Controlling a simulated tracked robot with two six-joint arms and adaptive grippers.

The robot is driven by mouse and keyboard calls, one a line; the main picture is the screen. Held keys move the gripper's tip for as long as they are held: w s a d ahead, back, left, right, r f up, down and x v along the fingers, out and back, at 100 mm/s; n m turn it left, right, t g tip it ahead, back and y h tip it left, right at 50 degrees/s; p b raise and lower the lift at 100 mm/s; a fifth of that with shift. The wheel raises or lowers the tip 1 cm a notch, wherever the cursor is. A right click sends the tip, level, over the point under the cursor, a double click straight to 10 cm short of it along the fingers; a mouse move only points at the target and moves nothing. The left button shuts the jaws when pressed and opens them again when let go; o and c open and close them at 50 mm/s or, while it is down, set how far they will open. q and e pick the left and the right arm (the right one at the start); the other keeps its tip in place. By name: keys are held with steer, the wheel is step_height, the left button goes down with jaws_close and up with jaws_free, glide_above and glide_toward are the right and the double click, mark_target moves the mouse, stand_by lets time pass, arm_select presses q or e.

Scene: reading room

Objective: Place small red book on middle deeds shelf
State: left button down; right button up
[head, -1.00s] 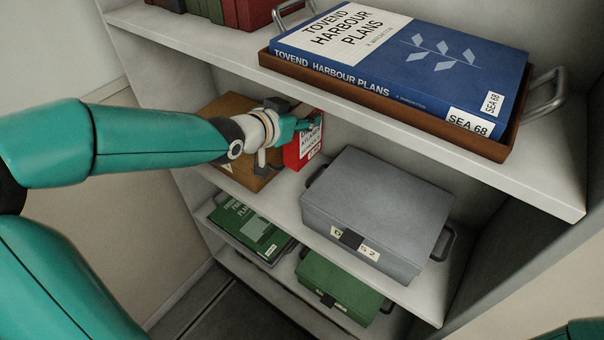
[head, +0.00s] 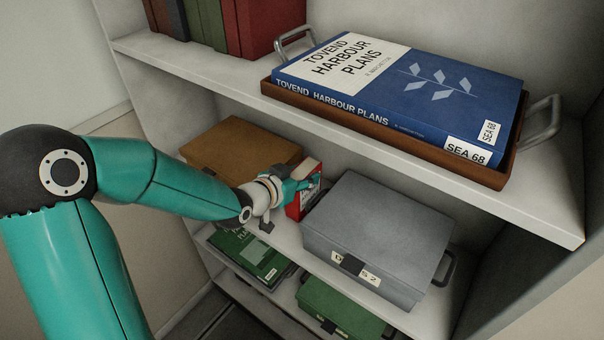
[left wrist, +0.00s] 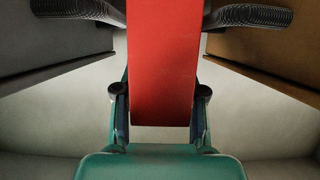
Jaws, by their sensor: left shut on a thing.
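The small red book (head: 293,207) stands about upright in the gap on the middle shelf (head: 287,238), between a brown box (head: 245,147) and a grey label-fronted box (head: 385,225). My left gripper (head: 299,188) is shut on it from the front. In the left wrist view the red book (left wrist: 163,60) lies between the two fingers (left wrist: 160,108), with the grey box (left wrist: 45,45) left and the brown box (left wrist: 270,50) right. I cannot tell whether its bottom edge touches the shelf. My right gripper is not in view.
Above, a blue book (head: 430,90) lies in a brown tray (head: 390,130) with metal handles, beside several upright books (head: 270,25). Below are a green book (head: 250,255) and a green box (head: 340,305). Room beside the red book is narrow.

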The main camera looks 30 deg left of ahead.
arm_select(q)
steer(key=shift+f, duration=0.1)
steer(key=c, duration=0.7)
jaws_free()
steer(key=shift+o, duration=0.2)
steer(key=shift+r, duration=0.2)
steer(key=shift+s+a, duration=0.1)
steer(key=shift+s, duration=0.2)
steer(key=v, duration=1.1)
steer(key=shift+s+b, duration=0.2)
steer(key=shift+b, duration=0.25)
